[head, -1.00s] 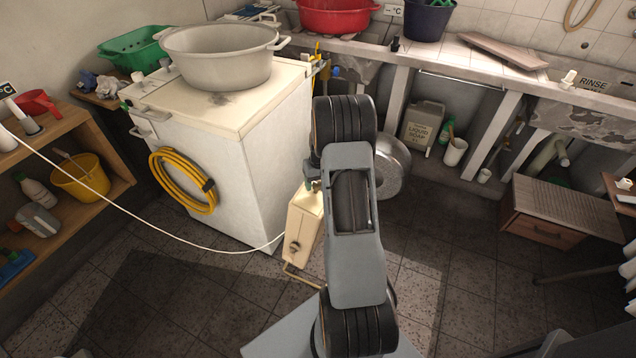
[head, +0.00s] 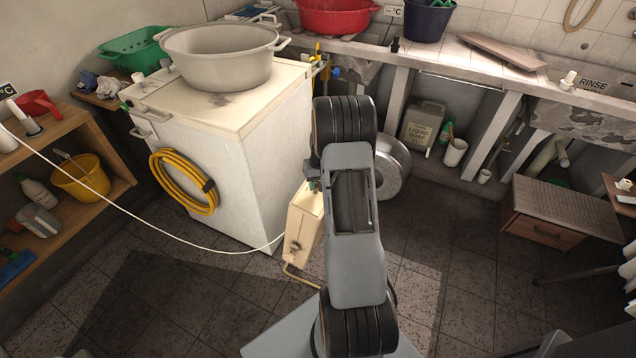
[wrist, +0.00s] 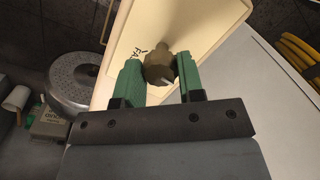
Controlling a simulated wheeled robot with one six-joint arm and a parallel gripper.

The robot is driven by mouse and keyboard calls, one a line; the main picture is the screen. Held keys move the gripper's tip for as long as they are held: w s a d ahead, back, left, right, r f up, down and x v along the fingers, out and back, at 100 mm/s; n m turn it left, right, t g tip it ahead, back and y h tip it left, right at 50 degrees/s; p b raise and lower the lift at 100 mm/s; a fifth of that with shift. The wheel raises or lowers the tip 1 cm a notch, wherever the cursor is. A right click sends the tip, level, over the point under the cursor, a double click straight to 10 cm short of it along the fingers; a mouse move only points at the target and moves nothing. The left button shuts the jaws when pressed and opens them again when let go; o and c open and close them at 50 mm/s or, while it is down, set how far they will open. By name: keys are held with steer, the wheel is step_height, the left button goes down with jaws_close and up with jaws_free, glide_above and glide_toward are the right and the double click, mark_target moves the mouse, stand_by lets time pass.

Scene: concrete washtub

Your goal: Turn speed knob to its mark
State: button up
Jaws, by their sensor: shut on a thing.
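The speed knob (wrist: 160,68) is a dark brown, lobed knob with a pale pointer line, on the face of a cream box. It sits between the green fingers of my gripper (wrist: 160,80) in the wrist view, and the fingers are shut on it. Some dark markings show on the panel just left of the knob. The cream box (head: 303,228) also stands beside the white machine in the head view, partly behind my arm. My gripper is hidden behind my arm there, apart from a little green near the top of the box.
The white machine (head: 245,150) with a large grey tub (head: 220,55) on top is left of the box. A round metal drum (head: 392,168) is just right of my arm. A white cord (head: 140,212) runs from the left shelf to the box.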

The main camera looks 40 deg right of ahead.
steer(key=m+p, duration=0.1)
steer(key=m, duration=0.3)
steer(key=shift+y, duration=0.3)
steer(key=m+p, duration=0.1)
steer(key=m, duration=0.3)
steer(key=shift+m+t, duration=0.3)
steer(key=m+p, duration=0.1)
steer(key=m, duration=0.3)
steer(key=shift+d+r+y+p, duration=0.1)
steer(key=shift+y+p, duration=0.2)
steer(key=shift+y, duration=0.1)
steer(key=shift+m+t+p, duration=0.5)
steer(key=shift+m+p, duration=0.05)
steer(key=shift+m, duration=1.55)
steer(key=o, duration=0.9)
steer(key=p+v, duration=0.1)
steer(key=v, duration=1.2)
steer(key=shift+d+r+p, duration=0.1)
steer(key=shift+r+p, duration=0.2)
steer(key=shift+p, duration=0.05)
